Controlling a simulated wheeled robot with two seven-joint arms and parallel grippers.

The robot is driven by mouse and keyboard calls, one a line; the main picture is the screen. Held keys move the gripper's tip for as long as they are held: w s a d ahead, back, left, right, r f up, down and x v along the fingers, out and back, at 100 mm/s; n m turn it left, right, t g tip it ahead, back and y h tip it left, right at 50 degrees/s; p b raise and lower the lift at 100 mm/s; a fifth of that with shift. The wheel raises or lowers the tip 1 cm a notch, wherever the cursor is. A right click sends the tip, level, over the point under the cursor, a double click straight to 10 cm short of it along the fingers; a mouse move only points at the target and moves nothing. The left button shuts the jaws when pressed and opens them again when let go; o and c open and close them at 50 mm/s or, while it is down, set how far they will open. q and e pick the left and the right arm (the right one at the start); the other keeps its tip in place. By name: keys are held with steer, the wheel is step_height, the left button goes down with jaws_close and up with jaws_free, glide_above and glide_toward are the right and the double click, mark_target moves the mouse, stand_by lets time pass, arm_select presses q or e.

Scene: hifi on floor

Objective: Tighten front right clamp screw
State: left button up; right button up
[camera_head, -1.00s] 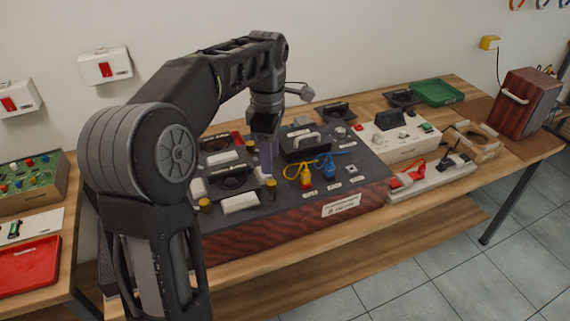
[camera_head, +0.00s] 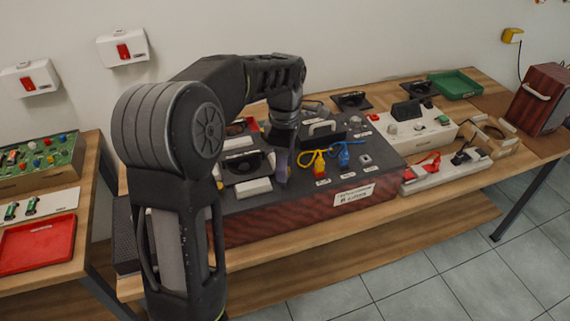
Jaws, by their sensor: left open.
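The dark test unit (camera_head: 335,197) stands on the wooden bench with a red-brown wood-grain front. On its left part is a round black speaker fixture (camera_head: 243,168) with a white block (camera_head: 253,188) in front of it. My left gripper (camera_head: 283,176) points down at the right front of this fixture, just right of the white block. It is open, and its fingers are at the front right clamp screw's place. The screw is largely hidden by the fingers, so I cannot tell whether they touch it. The front left screw is hidden behind my arm. My right gripper is not in view.
Yellow and blue cables with plugs (camera_head: 320,163) lie right of the gripper, close by. A black handle (camera_head: 323,133) stands behind them. A white unit (camera_head: 415,133) and power strip (camera_head: 448,169) are further right. A red tray (camera_head: 38,245) is at the left.

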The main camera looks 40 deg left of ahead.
arm_select(q)
steer(key=shift+f, duration=0.35)
jaws_close()
stand_by(0.3)
